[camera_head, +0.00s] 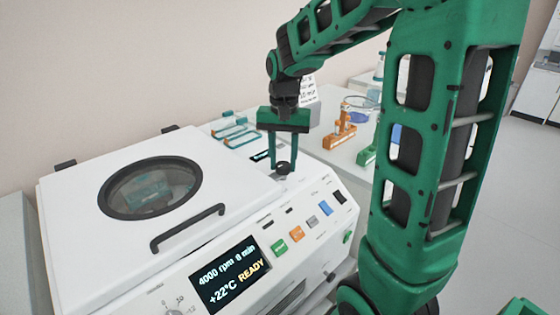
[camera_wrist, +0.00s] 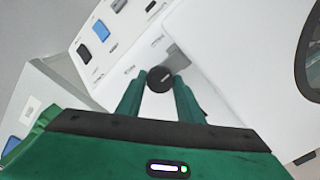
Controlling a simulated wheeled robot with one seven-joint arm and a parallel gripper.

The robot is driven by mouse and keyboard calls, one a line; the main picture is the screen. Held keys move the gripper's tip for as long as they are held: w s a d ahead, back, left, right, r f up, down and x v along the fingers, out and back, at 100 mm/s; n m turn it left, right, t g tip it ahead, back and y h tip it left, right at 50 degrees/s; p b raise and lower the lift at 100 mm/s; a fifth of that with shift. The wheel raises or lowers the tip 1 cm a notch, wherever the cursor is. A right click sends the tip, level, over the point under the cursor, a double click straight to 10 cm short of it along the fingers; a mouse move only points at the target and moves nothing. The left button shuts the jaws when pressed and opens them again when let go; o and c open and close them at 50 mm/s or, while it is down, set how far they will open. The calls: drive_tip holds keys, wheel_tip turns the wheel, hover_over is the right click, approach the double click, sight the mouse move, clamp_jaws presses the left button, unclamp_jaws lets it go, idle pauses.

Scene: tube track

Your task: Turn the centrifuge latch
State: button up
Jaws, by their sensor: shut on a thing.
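The white centrifuge (camera_head: 75,220) stands at the left with its lid (camera_head: 180,225) down. The latch is a small round black knob (camera_head: 283,168) on the top right of its front panel, beside the lid corner. It also shows in the wrist view (camera_wrist: 160,79). My gripper (camera_head: 284,160) points straight down over it, with green fingers on either side of the knob. In the wrist view my gripper (camera_wrist: 159,85) is shut on the knob.
The lid has a black handle (camera_head: 188,230) and a round window (camera_head: 150,188). The display (camera_head: 231,277) reads READY. Colored buttons (camera_head: 297,233) lie in front of the knob. A bench behind holds an orange stand (camera_head: 340,132) and racks (camera_head: 236,132).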

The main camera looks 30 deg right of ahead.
sight(282, 164)
drive_tip(key=shift+w+r, duration=0.1)
drive_tip(key=o, duration=1.1)
drive_tip(key=shift+c, duration=0.2)
wheel_tip(282, 164, up, 11)
drive_tip(key=shift+f, duration=0.2)
